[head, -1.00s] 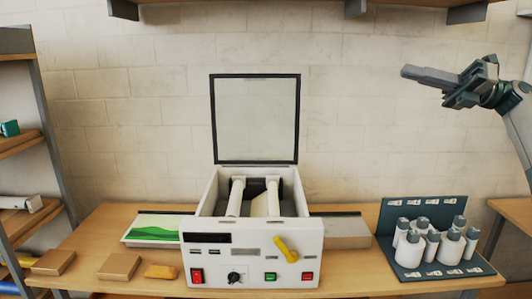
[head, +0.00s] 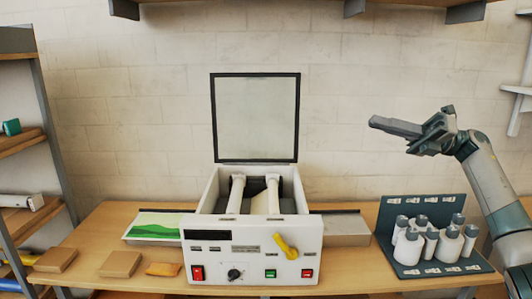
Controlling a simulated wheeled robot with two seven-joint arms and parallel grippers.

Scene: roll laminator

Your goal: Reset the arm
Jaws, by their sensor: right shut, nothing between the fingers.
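My right gripper (head: 392,127) is raised in the air at the right, above the rack of rollers and apart from everything. Its fingers are together and empty, pointing left. My left gripper is out of view. The white laminator (head: 253,255) stands on the table with its framed clear lid (head: 255,118) upright and two white rollers (head: 237,194) showing inside. A yellow lever (head: 286,246) sits on its front, above red and green switches and a black knob (head: 235,274).
A sheet with a green picture (head: 158,228) lies on the left tray. A dark rack (head: 423,204) with several grey-capped white cylinders (head: 409,248) stands at the right. Two tan blocks (head: 120,264) and a yellow-orange piece (head: 163,269) lie at the table's front left. Shelves stand at the left.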

